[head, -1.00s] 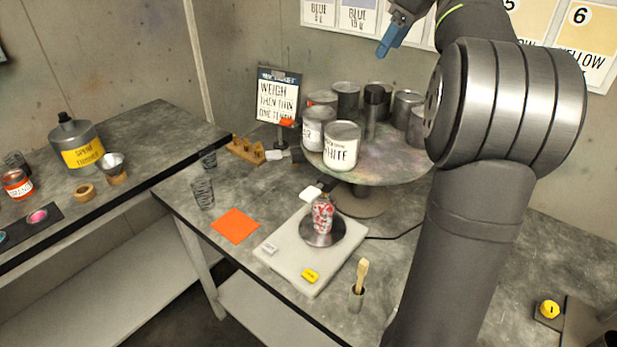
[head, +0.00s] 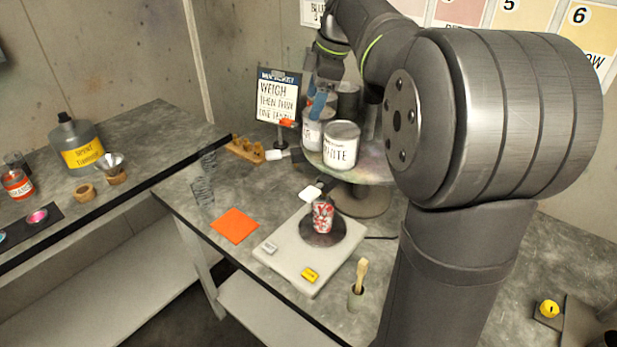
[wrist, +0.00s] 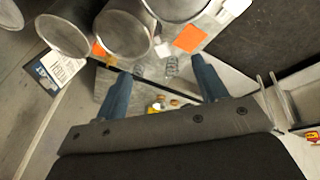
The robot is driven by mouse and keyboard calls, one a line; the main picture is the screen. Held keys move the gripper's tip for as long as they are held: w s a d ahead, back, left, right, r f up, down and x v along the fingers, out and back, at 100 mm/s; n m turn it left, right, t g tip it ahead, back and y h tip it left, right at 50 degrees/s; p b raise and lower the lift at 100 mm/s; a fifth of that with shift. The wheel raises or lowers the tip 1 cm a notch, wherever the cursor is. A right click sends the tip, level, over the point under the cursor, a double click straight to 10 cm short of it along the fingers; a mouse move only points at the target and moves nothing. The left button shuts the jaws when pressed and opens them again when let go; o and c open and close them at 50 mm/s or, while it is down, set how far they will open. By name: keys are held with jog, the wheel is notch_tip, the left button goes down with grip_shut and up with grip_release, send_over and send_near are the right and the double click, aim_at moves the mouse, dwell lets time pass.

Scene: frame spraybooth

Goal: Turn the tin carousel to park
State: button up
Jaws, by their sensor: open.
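The tin carousel (head: 372,176) is a round, stained turntable on a pedestal at the back of the bench. A white-labelled tin (head: 341,147) stands at its front edge with another labelled tin (head: 311,132) to its left; more tins behind are partly hidden by my arm. My gripper (head: 320,106), with blue fingers, is over the carousel's left side, close to the left tin. I cannot tell whether it touches it. In the wrist view my gripper (wrist: 161,90) is open with nothing held between the fingers; large grey tins (wrist: 122,34) lie beyond the left finger.
A scale (head: 290,258) holding a red-and-white cup (head: 322,215) sits in front. A wooden rack (head: 246,150) and orange sheet (head: 235,226) lie to the left.

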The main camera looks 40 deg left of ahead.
jog(key=s+d+f+n+t+h, duration=0.1)
jog(key=s+f+n+h, duration=0.1)
jog(key=s+f+n, duration=0.35)
jog(key=n+t+h, duration=0.1)
jog(key=n+t, duration=0.1)
jog(key=n, duration=0.1)
send_over(312, 189)
jog(key=f, duration=0.6)
jog(key=shift+s+a+f, duration=0.2)
jog(key=shift+s+a, duration=0.15)
jog(key=shift+a, duration=0.05)
jog(key=shift+s+d+f+n+t+h, duration=0.3)
jog(key=shift+d+f+n+t, duration=0.15)
jog(key=shift+f, duration=0.1)
